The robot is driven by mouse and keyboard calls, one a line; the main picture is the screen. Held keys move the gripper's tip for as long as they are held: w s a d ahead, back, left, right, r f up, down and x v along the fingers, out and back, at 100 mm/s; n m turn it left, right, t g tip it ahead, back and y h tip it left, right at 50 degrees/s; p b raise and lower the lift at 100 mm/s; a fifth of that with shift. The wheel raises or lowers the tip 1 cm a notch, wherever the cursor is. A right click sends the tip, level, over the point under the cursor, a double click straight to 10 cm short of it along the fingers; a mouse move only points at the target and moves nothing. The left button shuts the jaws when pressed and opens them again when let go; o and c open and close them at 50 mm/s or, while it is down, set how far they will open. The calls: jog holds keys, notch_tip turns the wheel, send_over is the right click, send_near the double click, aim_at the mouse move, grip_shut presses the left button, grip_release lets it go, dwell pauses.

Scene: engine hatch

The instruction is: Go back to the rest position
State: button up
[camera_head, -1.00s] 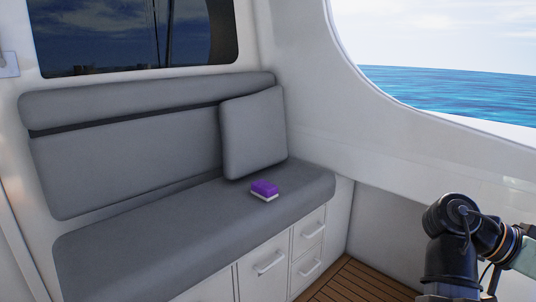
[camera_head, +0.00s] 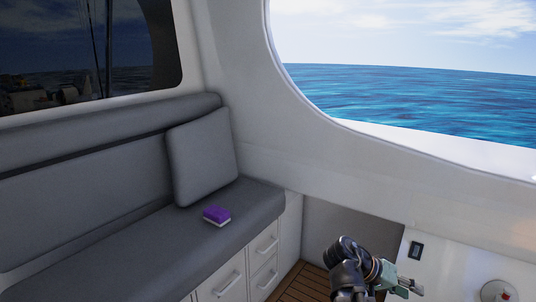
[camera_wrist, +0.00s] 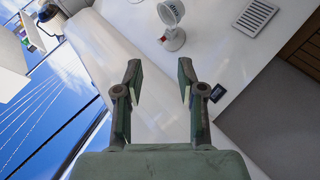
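My gripper (camera_wrist: 159,80) shows in the wrist view with its two green fingers apart and nothing between them. In the head view my gripper (camera_head: 412,287) is at the lower right, at the end of my dark arm, beside the white wall. It touches nothing that I can see. A purple and white sponge (camera_head: 217,215) lies on the grey bench seat, well to the left of my gripper.
The grey bench (camera_head: 130,250) with a loose cushion (camera_head: 202,160) fills the left. White drawers (camera_head: 263,258) stand under it, by the wooden floor (camera_head: 300,284). A small fan (camera_wrist: 172,22) and a vent (camera_wrist: 255,17) show in the wrist view. A large opening faces the sea.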

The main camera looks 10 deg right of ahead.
jog(key=s+a+f+n+y+p, duration=0.1)
jog(key=a+f+n+y+p, duration=0.2)
jog(key=a+f+p, duration=0.55)
jog(key=a+f+n+y+p, duration=0.3)
jog(key=a+f+n, duration=0.15)
jog(key=f, duration=0.65)
jog(key=s+a+f+g+y+p, duration=0.1)
jog(key=s+a+f+p, duration=0.2)
jog(key=s+a, duration=0.2)
jog(key=s+a+f+g+y+p, duration=0.1)
jog(key=s+a+f+y+p, duration=0.1)
jog(key=s, duration=0.7)
jog(key=s+a+f+n+g+y+p, duration=0.1)
jog(key=s+a+f+y+p, duration=0.1)
jog(key=s+a+f+p, duration=0.3)
jog(key=s+a+p, duration=0.1)
jog(key=s+a, duration=0.1)
jog(key=a, duration=0.2)
jog(key=shift+s+g, duration=0.35)
jog(key=shift+g, duration=0.05)
